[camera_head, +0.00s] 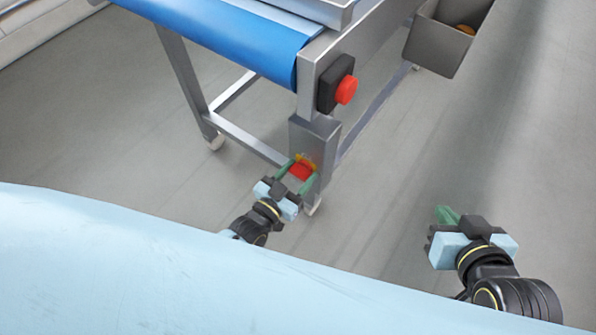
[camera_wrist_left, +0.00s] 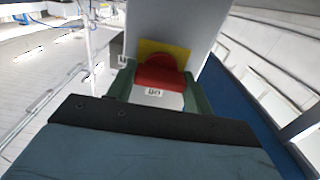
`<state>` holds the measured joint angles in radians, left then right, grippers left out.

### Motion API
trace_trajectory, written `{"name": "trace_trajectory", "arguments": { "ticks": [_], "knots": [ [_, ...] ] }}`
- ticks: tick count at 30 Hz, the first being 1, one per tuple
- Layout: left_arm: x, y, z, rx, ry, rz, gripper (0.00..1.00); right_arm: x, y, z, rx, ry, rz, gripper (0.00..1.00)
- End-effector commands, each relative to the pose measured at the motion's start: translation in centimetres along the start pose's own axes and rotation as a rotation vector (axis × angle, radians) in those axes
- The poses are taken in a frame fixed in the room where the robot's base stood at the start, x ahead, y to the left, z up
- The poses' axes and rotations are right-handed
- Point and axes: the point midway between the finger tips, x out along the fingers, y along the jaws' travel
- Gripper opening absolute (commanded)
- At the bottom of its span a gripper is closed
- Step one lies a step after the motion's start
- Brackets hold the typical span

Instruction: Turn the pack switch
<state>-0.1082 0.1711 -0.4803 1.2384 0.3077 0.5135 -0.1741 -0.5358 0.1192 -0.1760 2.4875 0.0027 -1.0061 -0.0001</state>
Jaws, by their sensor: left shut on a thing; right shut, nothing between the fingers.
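The pack switch (camera_head: 301,169) is a red rotary handle on a yellow plate, on the front of a grey metal box (camera_head: 315,132) at the conveyor's corner leg. In the left wrist view the red switch handle (camera_wrist_left: 160,76) sits between the green fingers, with the yellow plate (camera_wrist_left: 163,48) behind it. My left gripper (camera_head: 300,175) is shut on the switch handle. My right gripper (camera_head: 446,214) is shut and empty, low at the right, away from the conveyor.
A red push button (camera_head: 346,90) on a black box is on the conveyor frame above the switch. The blue conveyor belt (camera_head: 225,38) runs to the upper left. A grey bin (camera_head: 437,45) hangs at the upper right. The floor (camera_head: 420,140) at the right is clear.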

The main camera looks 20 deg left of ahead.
Motion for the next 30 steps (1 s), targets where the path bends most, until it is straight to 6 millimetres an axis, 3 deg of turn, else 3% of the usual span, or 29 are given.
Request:
{"name": "trace_trajectory", "arguments": {
  "ticks": [12,13,18,30],
  "knots": [
    [-0.09,0.02,0.11,0.013,-0.002,0.001,0.28,-0.01,0.05,0.25,0.0,-0.012,0.001,0.0],
    [-0.09,0.02,0.11,0.013,-0.002,0.001,0.53,-0.01,0.05,0.24,0.0,-0.012,0.001,0.0],
    [-0.06,0.01,0.08,0.011,-0.002,0.0,0.73,-0.01,0.04,0.25,0.0,-0.012,0.001,0.0],
    [-0.64,0.0,0.0,0.01,-0.002,0.0,0.73,-0.21,0.14,0.67,0.001,-0.044,0.003,0.0]
  ]
}}
